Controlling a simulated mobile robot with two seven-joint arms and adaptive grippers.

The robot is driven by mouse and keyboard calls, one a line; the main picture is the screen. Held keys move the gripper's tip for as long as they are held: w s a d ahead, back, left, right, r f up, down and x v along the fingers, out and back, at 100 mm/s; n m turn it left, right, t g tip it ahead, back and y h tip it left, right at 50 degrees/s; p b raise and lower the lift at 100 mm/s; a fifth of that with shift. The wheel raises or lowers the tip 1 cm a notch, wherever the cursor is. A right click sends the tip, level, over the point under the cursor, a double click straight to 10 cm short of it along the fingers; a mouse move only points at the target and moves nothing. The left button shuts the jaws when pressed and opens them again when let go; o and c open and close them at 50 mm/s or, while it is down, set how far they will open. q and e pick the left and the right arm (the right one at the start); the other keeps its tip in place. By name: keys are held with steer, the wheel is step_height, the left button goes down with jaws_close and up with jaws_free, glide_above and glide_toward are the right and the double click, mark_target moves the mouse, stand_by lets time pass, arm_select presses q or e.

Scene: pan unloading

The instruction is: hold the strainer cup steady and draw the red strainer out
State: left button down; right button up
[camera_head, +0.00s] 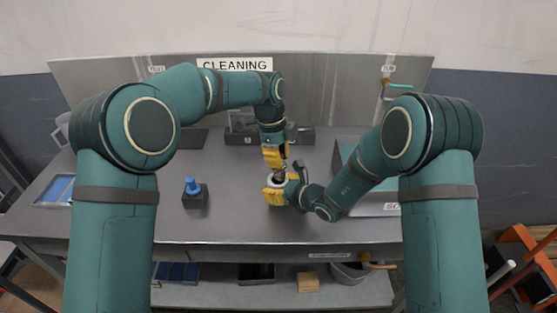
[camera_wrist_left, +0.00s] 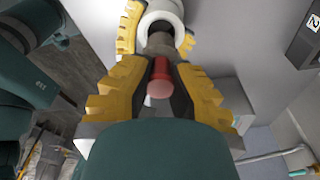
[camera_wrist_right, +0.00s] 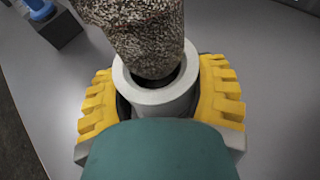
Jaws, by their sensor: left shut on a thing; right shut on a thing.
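The strainer has a red handle (camera_wrist_left: 161,78) and a grey mesh body, which fills the top of the right wrist view (camera_wrist_right: 145,35). My left gripper (camera_head: 277,167) is shut on the red handle from above. The strainer cup is a light grey, thick-walled cylinder (camera_wrist_right: 160,101); its rim also shows in the left wrist view (camera_wrist_left: 163,10). My right gripper (camera_head: 274,189) is shut around the cup, with a yellow finger on each side. The mesh body stands mostly above the cup, with its lower end at the mouth.
A dark block with a blue-topped item (camera_head: 194,190) stands left of the grippers on the grey table (camera_head: 230,225). A dark rack (camera_head: 240,137) lies behind them, and a tray (camera_head: 345,150) is at the right. The table's front middle is clear.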

arm_select(q)
steer(key=shift+r, duration=1.2)
arm_select(e)
steer(key=o, duration=1.4)
steer(key=v, duration=1.2)
steer(key=shift+w, duration=0.1)
arm_select(q)
steer(key=shift+s, duration=0.1)
arm_select(e)
steer(key=shift+s, duration=0.2)
